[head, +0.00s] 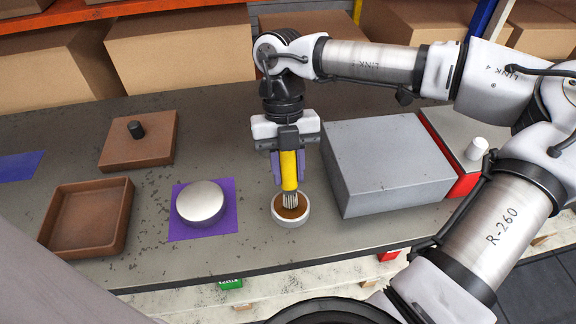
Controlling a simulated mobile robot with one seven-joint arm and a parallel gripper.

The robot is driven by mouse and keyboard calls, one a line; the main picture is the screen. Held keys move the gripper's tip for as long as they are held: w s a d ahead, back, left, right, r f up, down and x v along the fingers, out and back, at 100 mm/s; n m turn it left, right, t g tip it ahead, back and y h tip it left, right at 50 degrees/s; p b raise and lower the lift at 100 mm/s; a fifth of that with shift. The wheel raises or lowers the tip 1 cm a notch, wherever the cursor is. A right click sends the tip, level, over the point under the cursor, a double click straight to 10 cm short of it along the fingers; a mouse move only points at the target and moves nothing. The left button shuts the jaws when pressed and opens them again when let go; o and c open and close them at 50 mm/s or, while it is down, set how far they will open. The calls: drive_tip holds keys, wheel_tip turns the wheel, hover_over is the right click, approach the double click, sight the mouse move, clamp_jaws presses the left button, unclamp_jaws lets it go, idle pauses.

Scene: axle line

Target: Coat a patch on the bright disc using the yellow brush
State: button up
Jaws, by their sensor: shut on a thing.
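My gripper (289,172) is shut on the yellow brush (289,178) and holds it upright, bristles down. The bristles are at or in a small round white-rimmed pot (276,214) with brown contents; I cannot tell how deep they reach. The bright disc (201,202), a silvery metal cylinder with a smooth top, lies on a purple square mat (228,226) to the left of the pot. No coated patch shows on the disc's top.
A large grey box (385,165) stands close to the right of the pot, with a red-sided box (463,160) beyond it. At left are an open brown tray (47,222) and a brown lid with a black knob (158,150). The table's front edge is near the pot.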

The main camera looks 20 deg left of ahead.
drive_tip(key=shift+r+p, duration=2)
drive_tip(key=shift+r, duration=1.5)
drive_tip(key=shift+f, duration=0.1)
